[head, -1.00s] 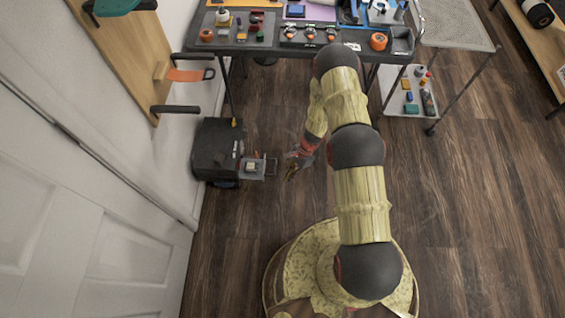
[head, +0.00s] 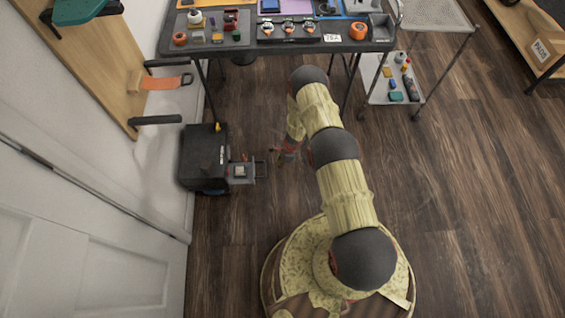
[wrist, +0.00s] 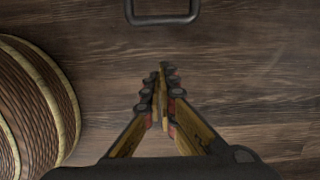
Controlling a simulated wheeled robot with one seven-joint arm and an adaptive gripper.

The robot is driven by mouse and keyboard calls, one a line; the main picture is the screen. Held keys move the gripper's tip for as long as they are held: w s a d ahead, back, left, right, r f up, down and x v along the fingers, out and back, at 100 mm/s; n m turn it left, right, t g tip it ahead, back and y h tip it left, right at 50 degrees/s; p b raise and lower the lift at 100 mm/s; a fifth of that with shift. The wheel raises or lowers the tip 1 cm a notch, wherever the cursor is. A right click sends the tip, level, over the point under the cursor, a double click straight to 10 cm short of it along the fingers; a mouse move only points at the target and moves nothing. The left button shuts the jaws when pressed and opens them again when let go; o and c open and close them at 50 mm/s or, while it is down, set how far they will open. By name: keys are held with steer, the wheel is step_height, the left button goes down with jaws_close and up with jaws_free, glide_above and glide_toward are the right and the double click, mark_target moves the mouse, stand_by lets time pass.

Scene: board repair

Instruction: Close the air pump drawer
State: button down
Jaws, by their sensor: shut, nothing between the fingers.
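The air pump (head: 201,160) is a black box on the floor by the left wall. Its grey drawer (head: 242,173) sticks out to the right, open, with a small light item in it. The drawer's dark handle (wrist: 162,19) shows at the top edge of the wrist view, over the wooden floor. My gripper (head: 277,158) is low near the floor, just right of the drawer's outer end, and looks apart from the handle. In the wrist view my gripper (wrist: 161,72) has its fingertips together with nothing between them, below the handle in the picture.
A workbench (head: 275,48) with tools stands at the back. A wire cart (head: 430,17) stands to its right. A wooden wall board (head: 112,68) with jutting brackets is above the pump. The floor right of my arm is clear.

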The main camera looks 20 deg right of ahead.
steer(key=a+f, duration=0.1)
steer(key=w+a+f+b, duration=0.1)
steer(key=a+f+b, duration=0.1)
steer(key=a, duration=0.1)
steer(key=shift+w+a, duration=0.1)
steer(key=shift+w, duration=0.05)
steer(key=shift+a, duration=0.1)
